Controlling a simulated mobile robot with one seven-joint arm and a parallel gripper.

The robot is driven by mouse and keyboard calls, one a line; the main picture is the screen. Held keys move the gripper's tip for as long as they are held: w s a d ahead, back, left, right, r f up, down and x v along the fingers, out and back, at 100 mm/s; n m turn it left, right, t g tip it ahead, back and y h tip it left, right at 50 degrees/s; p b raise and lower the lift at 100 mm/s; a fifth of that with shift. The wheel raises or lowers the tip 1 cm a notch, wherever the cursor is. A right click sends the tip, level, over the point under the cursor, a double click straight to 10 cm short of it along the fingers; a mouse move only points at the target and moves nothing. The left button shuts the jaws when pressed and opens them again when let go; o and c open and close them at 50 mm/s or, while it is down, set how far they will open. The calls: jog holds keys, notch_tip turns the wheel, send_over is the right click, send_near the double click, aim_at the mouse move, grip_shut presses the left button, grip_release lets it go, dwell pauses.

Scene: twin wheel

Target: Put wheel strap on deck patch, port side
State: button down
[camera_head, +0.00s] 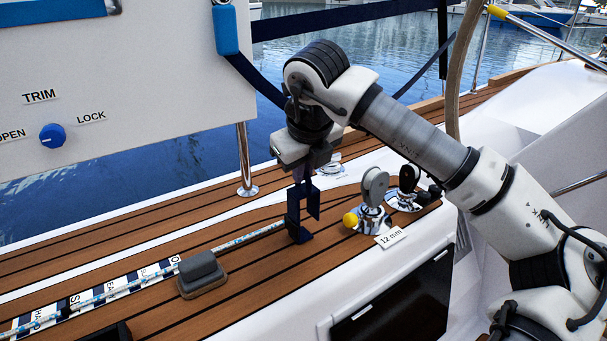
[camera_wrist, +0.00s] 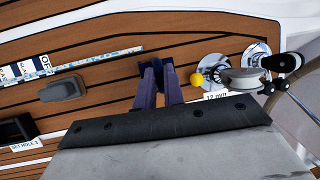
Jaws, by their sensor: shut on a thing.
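My gripper (camera_head: 301,215) hangs over the teak side deck, pointing down, beside the speckled rope's end. It is shut on a dark navy, folded piece that looks like the wheel strap (camera_head: 300,237). Navy fabric also shows between and along the fingers in the wrist view (camera_wrist: 160,84), where the strap is hard to tell from the fingers. It is close above the planks; contact cannot be told. A separate navy band hangs from the blue fitting (camera_head: 226,30) at upper left. No deck patch can be clearly picked out; a labelled white strip (camera_head: 100,295) lies along the rope.
A grey clutch block (camera_head: 200,272) stands left of the gripper. Winch-like fittings (camera_head: 375,190), a yellow ball (camera_head: 350,219) and a "12 mm" tag (camera_head: 391,238) stand to the right. A steel post (camera_head: 245,160) rises behind. Bare teak lies in front of the gripper.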

jog(key=shift+f, duration=0.2)
jog(key=c, duration=1.5)
grip_release()
jog(key=shift+r, duration=0.15)
jog(key=shift+r, duration=0.25)
jog(key=p+v, duration=0.4)
jog(key=v, duration=0.7)
jog(key=shift+r, duration=0.3)
jog(key=shift+s+d, duration=0.1)
jog(key=shift+s, duration=0.05)
